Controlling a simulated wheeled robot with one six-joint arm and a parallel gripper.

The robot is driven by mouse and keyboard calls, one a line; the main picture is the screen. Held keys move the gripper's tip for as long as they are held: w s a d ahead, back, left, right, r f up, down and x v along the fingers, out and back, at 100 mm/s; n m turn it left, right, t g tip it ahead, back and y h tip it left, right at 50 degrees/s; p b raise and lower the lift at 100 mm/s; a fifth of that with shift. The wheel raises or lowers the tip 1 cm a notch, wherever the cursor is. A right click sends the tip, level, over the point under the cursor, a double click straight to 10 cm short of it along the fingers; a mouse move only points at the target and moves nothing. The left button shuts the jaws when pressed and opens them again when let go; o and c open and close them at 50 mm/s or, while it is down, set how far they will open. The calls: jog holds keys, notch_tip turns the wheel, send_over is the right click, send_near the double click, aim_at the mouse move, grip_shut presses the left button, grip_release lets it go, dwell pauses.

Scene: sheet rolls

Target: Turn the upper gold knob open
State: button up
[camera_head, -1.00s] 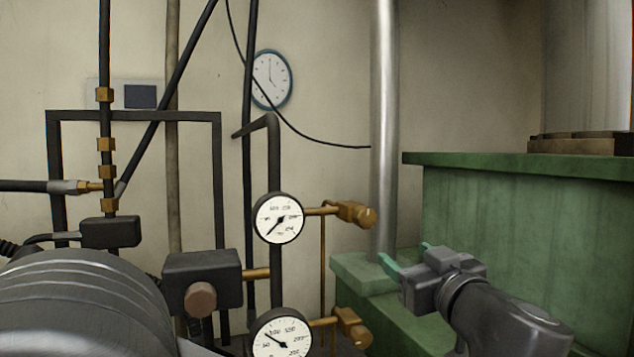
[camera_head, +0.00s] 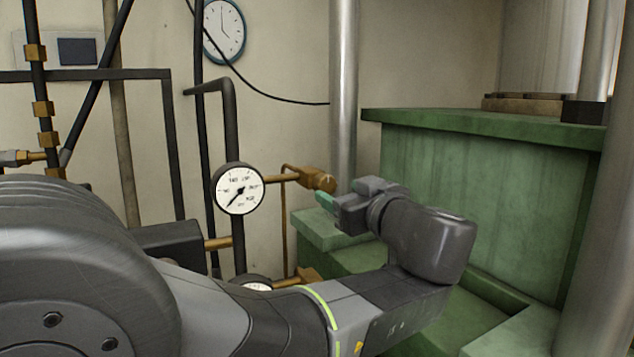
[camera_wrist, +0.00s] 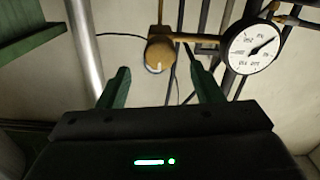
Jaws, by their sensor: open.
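The upper gold knob (camera_head: 319,180) sits at the right end of a thin brass pipe, to the right of the upper gauge (camera_head: 239,188). In the wrist view the knob (camera_wrist: 158,55) shows between and beyond the two green fingers, with its round face towards me. My gripper (camera_head: 328,200) is just to the right of and slightly below the knob in the head view. In the wrist view my gripper (camera_wrist: 160,85) is open and empty, its fingers spread apart. The fingers appear short of the knob, not around it.
A lower gold knob (camera_head: 305,276) is partly hidden behind my arm, with the lower gauge (camera_head: 257,284) beside it. A silver vertical pipe (camera_head: 343,90) stands behind the upper knob. A green machine block (camera_head: 480,190) fills the right side.

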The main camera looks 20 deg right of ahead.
aim_at(328, 186)
jog(key=shift+w+a+p, duration=0.15)
jog(key=shift+w+p, duration=0.05)
jog(key=shift+w, duration=1.5)
jog(key=shift+w+a+p, duration=0.1)
jog(key=shift+w+p, duration=0.1)
jog(key=shift+w, duration=1.45)
jog(key=c, duration=1)
